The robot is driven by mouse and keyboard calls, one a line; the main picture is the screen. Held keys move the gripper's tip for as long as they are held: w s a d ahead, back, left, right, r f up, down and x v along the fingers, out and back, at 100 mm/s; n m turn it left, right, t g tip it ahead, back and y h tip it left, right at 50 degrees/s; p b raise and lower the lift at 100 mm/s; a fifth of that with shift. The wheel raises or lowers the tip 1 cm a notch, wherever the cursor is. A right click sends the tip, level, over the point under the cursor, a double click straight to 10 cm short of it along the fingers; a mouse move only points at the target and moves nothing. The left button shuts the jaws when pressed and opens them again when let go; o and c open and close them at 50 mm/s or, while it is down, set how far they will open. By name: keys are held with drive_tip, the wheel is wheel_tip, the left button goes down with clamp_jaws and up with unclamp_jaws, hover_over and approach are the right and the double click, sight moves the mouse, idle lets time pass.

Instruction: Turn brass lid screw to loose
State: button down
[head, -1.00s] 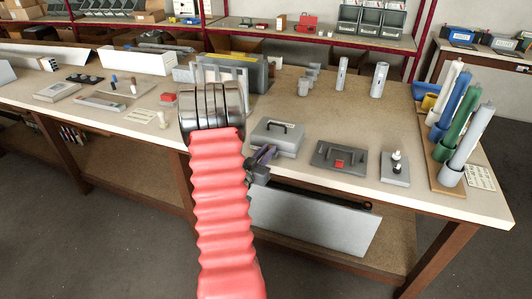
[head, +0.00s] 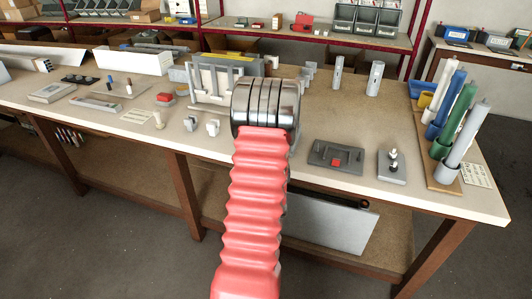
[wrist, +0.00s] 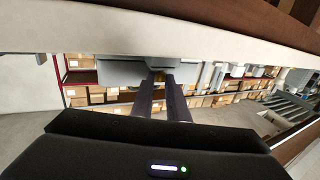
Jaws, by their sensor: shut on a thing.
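My gripper (wrist: 161,82) shows in the wrist view, with its two dark fingers close together, shut on the small brass lid screw between the tips. The screw is mostly covered by the fingers, so its turn position cannot be read. A grey box-like body (wrist: 118,73) stands right at the fingertips, by the bench edge. In the head view my arm hides the gripper, the screw and the grey case with a handle seen there earlier.
The pale bench top (head: 345,205) has its front edge close to my gripper. A dark grey plate with a red block (head: 336,157) and a grey block with knobs (head: 392,166) lie to the right. Coloured tubes (head: 455,115) stand at the right end.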

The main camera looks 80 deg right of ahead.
drive_tip(key=shift+s+d+n+t+y, duration=0.1)
drive_tip(key=shift+n+t+y, duration=0.1)
drive_tip(key=shift+n+t, duration=0.25)
drive_tip(key=shift+s+d+n+t+y, duration=0.1)
drive_tip(key=shift+n+t+y, duration=0.15)
drive_tip(key=shift+t, duration=0.4)
drive_tip(key=shift+r+n+t, duration=0.1)
drive_tip(key=shift+n+t, duration=0.2)
drive_tip(key=shift+t, duration=0.1)
drive_tip(key=c, duration=1.7)
unclamp_jaws()
drive_tip(key=shift+s+a, duration=0.1)
drive_tip(key=shift+a, duration=0.05)
